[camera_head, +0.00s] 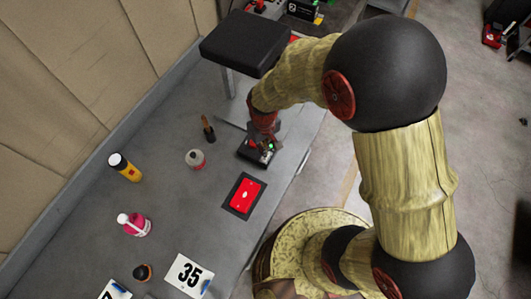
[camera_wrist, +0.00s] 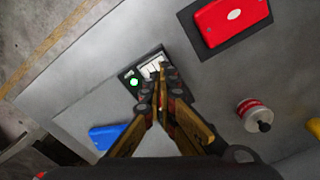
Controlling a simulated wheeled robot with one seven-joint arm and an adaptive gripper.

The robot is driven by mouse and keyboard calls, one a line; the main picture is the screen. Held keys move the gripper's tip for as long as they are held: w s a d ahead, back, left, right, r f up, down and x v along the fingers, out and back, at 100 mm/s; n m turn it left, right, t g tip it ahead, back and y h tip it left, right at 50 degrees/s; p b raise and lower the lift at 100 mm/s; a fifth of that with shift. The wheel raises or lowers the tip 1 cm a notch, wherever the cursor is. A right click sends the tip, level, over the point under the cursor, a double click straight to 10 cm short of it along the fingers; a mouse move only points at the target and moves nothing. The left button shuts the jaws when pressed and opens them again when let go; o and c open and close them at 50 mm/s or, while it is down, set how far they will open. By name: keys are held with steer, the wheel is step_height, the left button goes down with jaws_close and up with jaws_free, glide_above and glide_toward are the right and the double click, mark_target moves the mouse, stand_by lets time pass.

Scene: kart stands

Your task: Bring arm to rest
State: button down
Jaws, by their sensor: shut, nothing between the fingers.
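My gripper (camera_head: 262,138) is over the grey bench, right at a small black switch box (camera_head: 248,153). In the wrist view my gripper (camera_wrist: 163,82) is shut and empty, with its fingertips over or against the white switches of the switch box (camera_wrist: 129,79). I cannot tell whether they touch. A green light glows on the box. The fingers hide part of the box. My arm bends down from the upper right in the head view.
A red case (camera_head: 246,195) lies on a dark mat beside the box. A white bottle (camera_head: 195,160), yellow bottle (camera_head: 128,170), pink bottle (camera_head: 135,226) and number 35 card (camera_head: 187,274) are on the bench. A black raised panel (camera_head: 245,42) stands behind my gripper. Floor lies right.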

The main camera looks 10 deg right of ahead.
steer(key=shift+r, duration=0.6)
steer(key=s+d+r+m+t+b, duration=0.2)
steer(key=s+d+r+b, duration=0.4)
steer(key=r, duration=0.3)
steer(key=s+d+r+m+t+b, duration=0.2)
steer(key=s+d+r+b, duration=0.4)
steer(key=r, duration=0.3)
steer(key=shift+r+t, duration=0.4)
steer(key=shift+t, duration=0.4)
steer(key=shift+s, duration=0.15)
